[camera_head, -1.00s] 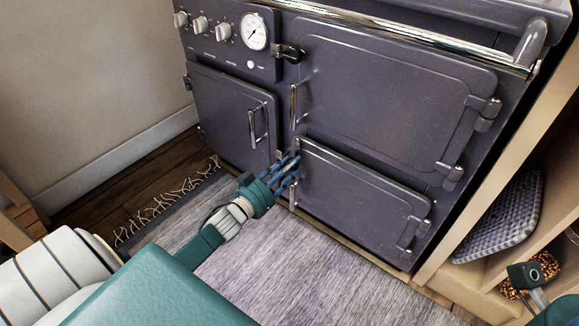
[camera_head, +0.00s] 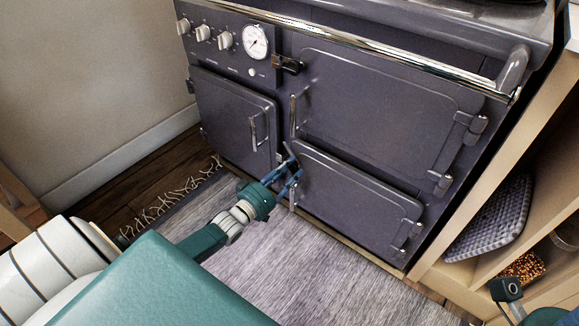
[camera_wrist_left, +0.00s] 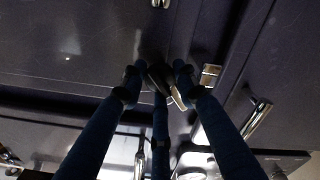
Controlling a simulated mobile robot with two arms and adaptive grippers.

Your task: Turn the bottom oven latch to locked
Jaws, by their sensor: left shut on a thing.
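The bottom oven door (camera_head: 350,203) is a dark grey panel at the lower right of the range, and it looks closed. Its small latch sits at the door's left edge; my fingers mostly cover it in the head view. In the left wrist view the latch (camera_wrist_left: 162,80) is a dark piece with a shiny edge between my fingertips. My left gripper (camera_head: 293,168) is shut on it, and its blue fingers also show in the left wrist view (camera_wrist_left: 157,78). Which way the latch points is hard to tell. My right gripper's fingers are not visible.
The upper oven door (camera_head: 380,115) has a similar black latch (camera_head: 288,64). The left door (camera_head: 232,120) has an upright handle. A chrome rail (camera_head: 400,55) crosses the front. A wooden shelf unit (camera_head: 500,235) stands close on the right. A grey rug (camera_head: 290,270) covers the floor.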

